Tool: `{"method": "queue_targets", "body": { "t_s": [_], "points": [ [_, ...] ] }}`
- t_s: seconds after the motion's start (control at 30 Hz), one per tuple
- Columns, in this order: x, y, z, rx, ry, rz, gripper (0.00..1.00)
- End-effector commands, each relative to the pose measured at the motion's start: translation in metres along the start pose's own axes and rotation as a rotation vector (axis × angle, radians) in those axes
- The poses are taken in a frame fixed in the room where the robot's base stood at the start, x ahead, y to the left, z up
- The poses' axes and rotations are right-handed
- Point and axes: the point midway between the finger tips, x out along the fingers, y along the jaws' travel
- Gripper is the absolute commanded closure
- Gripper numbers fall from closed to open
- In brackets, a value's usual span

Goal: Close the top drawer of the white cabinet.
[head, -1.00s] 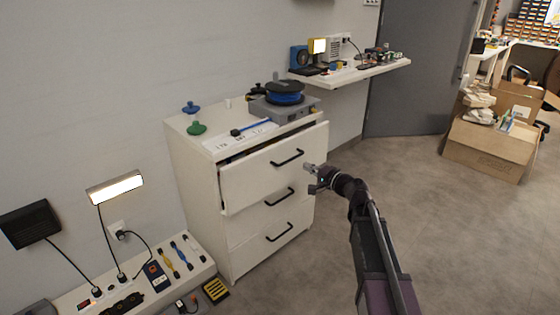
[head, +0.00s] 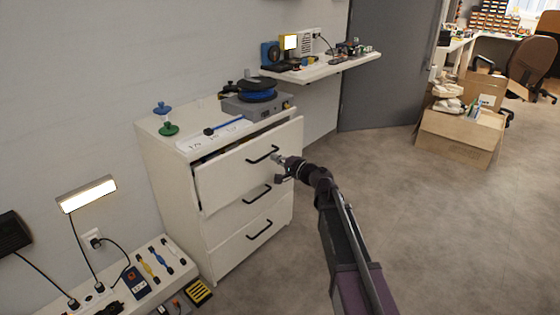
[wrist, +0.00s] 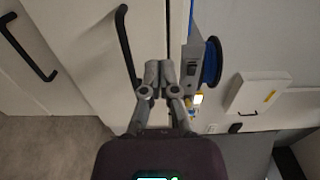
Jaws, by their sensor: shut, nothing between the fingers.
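The white cabinet (head: 166,190) stands against the wall with three black-handled drawers. Its top drawer (head: 228,175) is partly pulled out, with a gap behind its front's upper edge where some dark contents show. The lower two drawers look shut. The top drawer's black handle (head: 262,154) also shows in the wrist view (wrist: 126,45). My gripper (head: 279,166) is in front of the drawer front, just right of and below the handle. In the wrist view its fingers (wrist: 158,72) are together and empty beside the handle. I cannot tell whether they touch the drawer.
On the cabinet top are a grey device with a blue spool (head: 257,95), a green knob-like item (head: 168,129) and a blue rod. A wall shelf (head: 325,67) holds small devices. A low bench (head: 150,280) stands left. Open cartons (head: 458,138) stand right; the floor between is clear.

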Motion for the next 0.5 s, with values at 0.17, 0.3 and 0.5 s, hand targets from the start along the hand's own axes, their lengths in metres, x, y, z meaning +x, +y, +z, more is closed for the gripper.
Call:
{"method": "queue_targets", "body": {
  "t_s": [0.17, 0.3, 0.5],
  "points": [
    [0.03, 0.0, -0.002, 0.0, -0.002, 0.0, 1.0],
    [0.052, 0.0, -0.001, 0.0, -0.002, 0.0, 1.0],
    [0.081, 0.0, -0.001, 0.0, -0.002, 0.0, 1.0]
  ]
}}
